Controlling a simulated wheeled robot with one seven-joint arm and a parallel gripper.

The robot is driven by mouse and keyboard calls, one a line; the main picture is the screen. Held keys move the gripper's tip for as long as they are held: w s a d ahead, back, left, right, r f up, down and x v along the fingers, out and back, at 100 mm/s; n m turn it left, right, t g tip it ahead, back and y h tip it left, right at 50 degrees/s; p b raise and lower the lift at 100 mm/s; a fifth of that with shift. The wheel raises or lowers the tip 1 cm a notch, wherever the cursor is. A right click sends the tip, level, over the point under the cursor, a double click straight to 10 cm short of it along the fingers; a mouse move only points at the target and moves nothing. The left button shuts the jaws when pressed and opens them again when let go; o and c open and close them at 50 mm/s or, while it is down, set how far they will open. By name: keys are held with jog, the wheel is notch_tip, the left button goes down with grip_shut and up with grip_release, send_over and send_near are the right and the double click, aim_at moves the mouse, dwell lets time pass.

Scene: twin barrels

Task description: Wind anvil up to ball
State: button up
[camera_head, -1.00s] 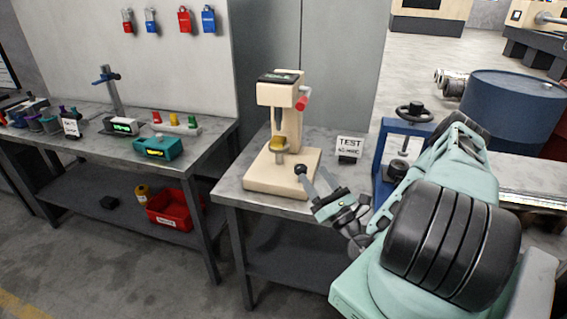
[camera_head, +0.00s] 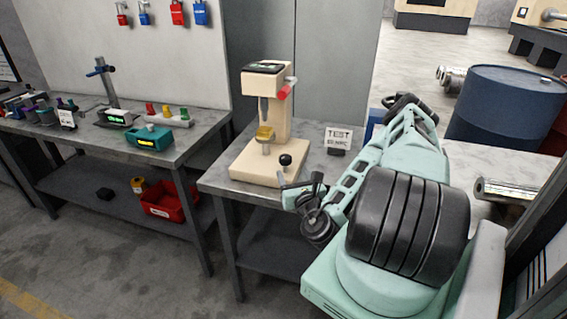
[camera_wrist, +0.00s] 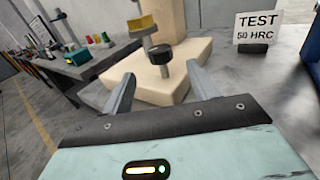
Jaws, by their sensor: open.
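The cream tester (camera_head: 283,125) stands on the grey bench. A thin indenter (camera_head: 263,109) points down from its head, with a gap above the yellow block (camera_head: 265,132). The block rests on the anvil (camera_head: 266,147), a small metal post; it also shows in the wrist view (camera_wrist: 143,24). A black knob (camera_head: 286,159) on a short stem stands at the near side of the tester's base. My gripper (camera_wrist: 160,76) is open and empty. In the wrist view the knob (camera_wrist: 160,52) appears centred between the fingers, just beyond the tips; I cannot tell whether they touch it.
A red-ended lever (camera_head: 286,91) sticks out at the tester's right. A TEST card (camera_head: 338,137) stands right of the tester. The left bench (camera_head: 90,150) holds several small instruments. A blue barrel (camera_head: 500,110) stands behind right. Bare floor lies in front.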

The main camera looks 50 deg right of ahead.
aim_at(284, 155)
jog(key=x, duration=0.9)
jog(key=shift+w+r, duration=0.1)
jog(key=shift+x, duration=0.75)
jog(key=c, duration=1)
